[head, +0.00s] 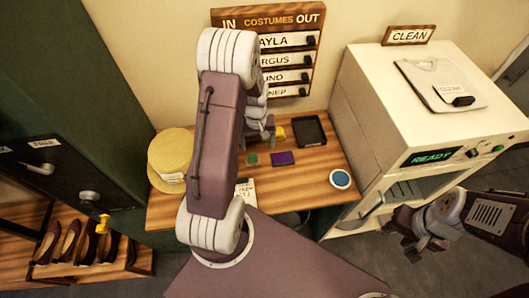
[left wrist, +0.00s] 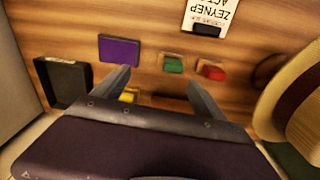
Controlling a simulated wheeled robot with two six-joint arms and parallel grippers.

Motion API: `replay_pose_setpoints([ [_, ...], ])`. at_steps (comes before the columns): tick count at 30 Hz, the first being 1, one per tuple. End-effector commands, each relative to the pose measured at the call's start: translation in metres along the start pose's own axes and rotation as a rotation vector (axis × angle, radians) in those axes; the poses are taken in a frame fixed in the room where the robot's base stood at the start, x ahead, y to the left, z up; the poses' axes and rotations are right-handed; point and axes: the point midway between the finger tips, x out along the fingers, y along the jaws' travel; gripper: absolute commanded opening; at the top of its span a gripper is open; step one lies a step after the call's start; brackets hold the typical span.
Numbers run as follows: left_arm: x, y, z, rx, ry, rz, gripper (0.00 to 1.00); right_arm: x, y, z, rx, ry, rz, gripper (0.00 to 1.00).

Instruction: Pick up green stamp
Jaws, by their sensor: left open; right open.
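The green stamp (head: 252,159) is a small block on the wooden table, beside a purple pad (head: 283,158). In the left wrist view the green stamp (left wrist: 173,64) lies just beyond the fingertips, between their lines, with the purple pad (left wrist: 119,49) to its left and a red block (left wrist: 212,72) to its right. My left gripper (left wrist: 159,76) is open and empty; in the head view it is partly hidden behind my arm. I cannot tell its exact height above the table. My right gripper (head: 424,238) is open and empty, right of the table, before the white machine.
A black tray (head: 309,131), a yellow block (left wrist: 128,96), a straw hat (head: 171,155) and a name card (left wrist: 210,14) are on the table. A round blue-topped item (head: 340,179) sits near the front right. The white machine (head: 365,110) borders the table on the right.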

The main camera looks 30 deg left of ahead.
Motion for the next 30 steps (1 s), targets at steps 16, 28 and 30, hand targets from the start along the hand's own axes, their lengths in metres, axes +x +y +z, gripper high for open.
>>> replay_pose_setpoints([
  [16, 0.043, -0.022, 0.008, -0.055, -0.046, -0.016, 0.82, -0.016, 0.0, -0.002, 0.0, 0.0, 0.0, 0.43],
  [28, 0.086, -0.021, 0.007, -0.054, -0.047, -0.016, 0.82, -0.032, -0.001, -0.003, 0.0, 0.001, 0.0, 0.43],
  [30, 0.095, -0.021, 0.007, -0.054, -0.046, -0.015, 0.82, -0.033, -0.001, -0.004, 0.0, 0.001, 0.0, 0.43],
])
